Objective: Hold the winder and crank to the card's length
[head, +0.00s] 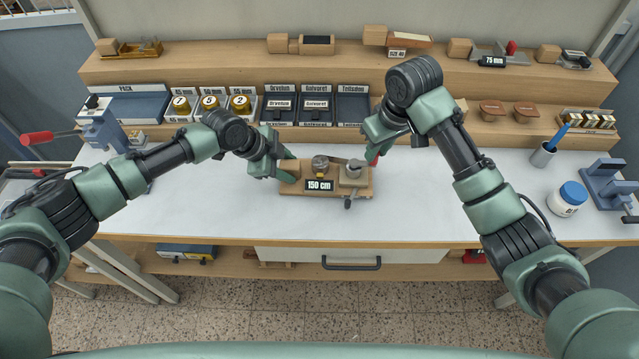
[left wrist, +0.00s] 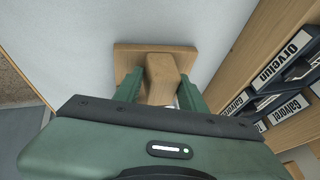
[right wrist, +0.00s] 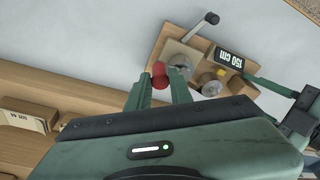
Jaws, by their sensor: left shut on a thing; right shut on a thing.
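The winder (head: 292,187) is a wooden base on the white bench top, with a label reading 150 cm (head: 319,185) on its front. My left gripper (head: 283,168) is shut on the wooden block (left wrist: 162,72) at the winder's left end. My right gripper (head: 374,152) is shut on a red knob (right wrist: 160,73) at the winder's back right, taken to be the crank handle. A dark-knobbed lever (right wrist: 197,33) sticks out from the winder's front right.
Trays labelled Orvelun, Galvoret and Teltudno (head: 352,102) stand behind the winder, beside numbered rolls (head: 211,103). A blue press (head: 102,125) with a red handle is at the left. A blue-lidded jar (head: 568,199) and a pen cup (head: 543,154) stand right. The bench front is clear.

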